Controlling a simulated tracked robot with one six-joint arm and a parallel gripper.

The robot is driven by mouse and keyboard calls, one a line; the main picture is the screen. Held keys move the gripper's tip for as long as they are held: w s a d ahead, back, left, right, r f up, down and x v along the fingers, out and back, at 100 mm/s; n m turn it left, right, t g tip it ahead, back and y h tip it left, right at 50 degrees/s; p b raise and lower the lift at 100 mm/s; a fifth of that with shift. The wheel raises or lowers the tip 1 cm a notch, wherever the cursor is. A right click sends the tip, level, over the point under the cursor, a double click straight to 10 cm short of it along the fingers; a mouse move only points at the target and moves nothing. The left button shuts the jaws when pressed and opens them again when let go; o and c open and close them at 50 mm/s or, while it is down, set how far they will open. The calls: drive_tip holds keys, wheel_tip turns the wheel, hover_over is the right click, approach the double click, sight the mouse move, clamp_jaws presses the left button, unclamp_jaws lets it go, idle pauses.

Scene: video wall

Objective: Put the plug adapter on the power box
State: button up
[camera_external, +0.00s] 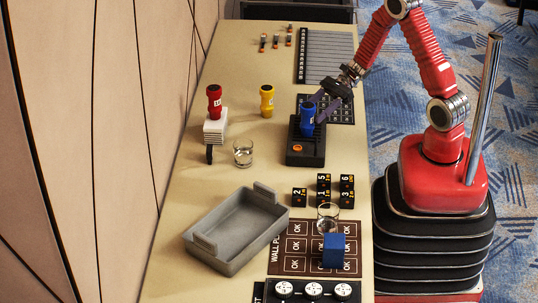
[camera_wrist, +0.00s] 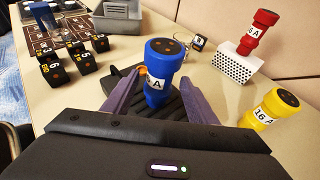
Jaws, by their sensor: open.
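A blue plug adapter (camera_external: 308,118) stands upright on the black power box (camera_external: 304,155), which has an orange button at its near end. In the wrist view the blue plug (camera_wrist: 166,62) has a white label ending in "A", and the ribbed black box (camera_wrist: 119,76) shows behind it. My gripper (camera_wrist: 157,90) is open, with one finger on each side of the blue plug. Contact cannot be told. In the external view my gripper (camera_external: 318,108) reaches in from the right. A red plug (camera_external: 214,101) stands on a white slotted block (camera_external: 215,132); a yellow plug (camera_external: 267,100) stands on the table.
A glass (camera_external: 243,153) stands left of the power box. Several black numbered cubes (camera_external: 324,190), a grey tray (camera_external: 235,231), another glass (camera_external: 328,216) and a blue cube (camera_external: 334,250) lie nearer. A wall panel (camera_external: 110,120) borders the table's left side.

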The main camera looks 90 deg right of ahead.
drive_tip(key=shift+v, duration=2.05)
drive_tip(key=shift+s+f+n, duration=0.1)
drive_tip(key=shift+f+n, duration=0.1)
drive_tip(key=shift+n, duration=0.1)
drive_tip(key=s+a+r+n+g+h, duration=0.1)
drive_tip(key=s+a+n+g+h, duration=0.1)
drive_tip(key=s+a+n+g, duration=0.35)
drive_tip(key=s+a+r+n+g+h, duration=0.1)
drive_tip(key=s+a+n+g+h, duration=0.15)
drive_tip(key=s+n, duration=0.5)
drive_tip(key=s+a+r+n+t+h, duration=0.1)
drive_tip(key=a+r+n+t+h, duration=0.1)
drive_tip(key=a+r+n, duration=0.3)
drive_tip(key=s+a+r+n+t+h, duration=0.1)
drive_tip(key=a+r+n+t+h, duration=0.1)
drive_tip(key=r+n, duration=0.6)
wheel_tip(320, 180, up, 5)
drive_tip(key=a+h, duration=0.1)
drive_tip(key=a, duration=0.1)
drive_tip(key=shift+s+a+f, duration=0.15)
drive_tip(key=shift+s+a, duration=0.2)
drive_tip(key=shift+a, duration=0.05)
